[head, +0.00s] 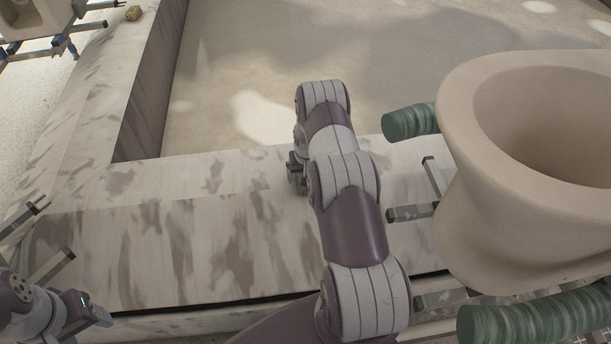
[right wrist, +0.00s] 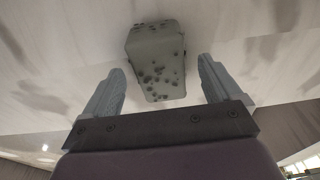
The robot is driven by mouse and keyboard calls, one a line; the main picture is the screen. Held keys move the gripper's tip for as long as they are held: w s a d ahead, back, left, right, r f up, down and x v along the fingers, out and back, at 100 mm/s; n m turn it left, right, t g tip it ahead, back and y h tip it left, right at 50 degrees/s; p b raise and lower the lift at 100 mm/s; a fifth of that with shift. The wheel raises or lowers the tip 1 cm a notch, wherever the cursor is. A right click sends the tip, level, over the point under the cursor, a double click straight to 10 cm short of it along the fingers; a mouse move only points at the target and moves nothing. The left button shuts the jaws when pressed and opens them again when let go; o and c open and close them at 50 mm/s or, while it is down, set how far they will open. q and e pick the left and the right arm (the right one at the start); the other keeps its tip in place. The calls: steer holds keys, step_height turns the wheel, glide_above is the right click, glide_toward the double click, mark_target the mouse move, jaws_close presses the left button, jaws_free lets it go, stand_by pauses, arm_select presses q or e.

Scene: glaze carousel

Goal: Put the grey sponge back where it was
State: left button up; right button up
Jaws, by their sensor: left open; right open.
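The grey sponge (right wrist: 156,58), a block with dark pores, shows in the right wrist view against a pale, dark-streaked surface. My right gripper (right wrist: 159,68) is open, with one finger on each side of the sponge in the picture. There is a visible gap to both fingers, and I cannot tell how far ahead the sponge is. My left gripper (head: 94,314) is at the lower left in the head view, away from the sponge, open and partly cut off.
A large beige ceramic piece (head: 462,215) stands on the right, on a rack (head: 405,212) with green ribbed rolls (head: 410,122). Grey bars (head: 52,268) stick out at the left. A small yellowish block (head: 133,13) lies at the top left.

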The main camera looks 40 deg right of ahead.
steer(key=s+a+r+n+p, duration=0.1)
steer(key=a+r, duration=0.4)
steer(key=r, duration=0.5)
steer(key=s+a+r+n+p, duration=0.15)
steer(key=a+r, duration=0.25)
steer(key=r, duration=0.5)
steer(key=s+a+r+n, duration=0.1)
steer(key=s+a+r, duration=0.4)
steer(key=s+a, duration=0.2)
steer(key=s+a+r+n, duration=0.2)
steer(key=s+a+r, duration=0.4)
steer(key=s, duration=0.5)
steer(key=shift+a+r+y+b, duration=0.2)
steer(key=shift+a+y+b, duration=0.2)
steer(key=shift+a, duration=0.55)
steer(key=shift+n, duration=0.25)
